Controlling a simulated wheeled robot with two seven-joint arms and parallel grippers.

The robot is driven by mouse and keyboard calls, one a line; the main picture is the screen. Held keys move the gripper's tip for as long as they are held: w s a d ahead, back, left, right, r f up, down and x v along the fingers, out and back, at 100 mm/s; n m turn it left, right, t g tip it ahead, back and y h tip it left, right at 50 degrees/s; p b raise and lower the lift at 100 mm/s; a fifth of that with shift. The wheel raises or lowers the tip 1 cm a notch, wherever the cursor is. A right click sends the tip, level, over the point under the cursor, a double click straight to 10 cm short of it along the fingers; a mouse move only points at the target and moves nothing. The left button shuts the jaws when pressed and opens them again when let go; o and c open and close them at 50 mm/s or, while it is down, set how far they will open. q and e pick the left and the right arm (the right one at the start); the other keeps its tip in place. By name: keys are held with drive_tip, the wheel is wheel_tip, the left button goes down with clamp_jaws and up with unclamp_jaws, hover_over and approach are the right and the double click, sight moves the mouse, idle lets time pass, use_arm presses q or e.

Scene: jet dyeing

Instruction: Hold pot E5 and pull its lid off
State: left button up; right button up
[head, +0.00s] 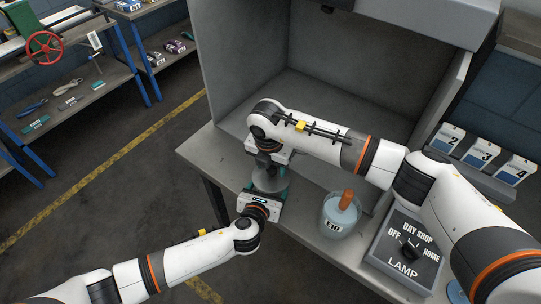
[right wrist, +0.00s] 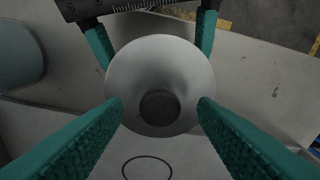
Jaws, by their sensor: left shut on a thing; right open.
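The pot (head: 271,182), grey and round, is near the front edge of the grey bench; no label shows on it. My left gripper (head: 264,194) is shut on the pot from the front. In the right wrist view its teal fingers flank the pot's pale round top (right wrist: 140,62). That top has a dark round centre (right wrist: 159,107); I cannot tell whether it is a knob or an opening. My right gripper (head: 269,164) points down from above. It also shows in the right wrist view (right wrist: 160,106), open, with one finger on each side of the dark centre.
A clear beaker marked E10 (head: 334,226) with an orange handle stands right of the pot. A grey LAMP switch box (head: 396,270) is at the front right. Cards numbered 2, 3 and 4 (head: 481,153) stand farther right. A grey booth (head: 340,95) encloses the back. A black ring (right wrist: 147,158) marks the bench.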

sight(271, 170)
drive_tip(key=shift+f, duration=0.4)
drive_tip(key=shift+c, duration=0.3)
clamp_jaws()
drive_tip(key=shift+r, duration=0.3)
drive_tip(key=shift+r, duration=0.85)
use_arm(q)
drive_tip(key=shift+f, duration=0.1)
use_arm(e)
drive_tip(key=shift+r, duration=2.05)
use_arm(q)
drive_tip(key=o, duration=1.4)
drive_tip(key=shift+c, duration=0.2)
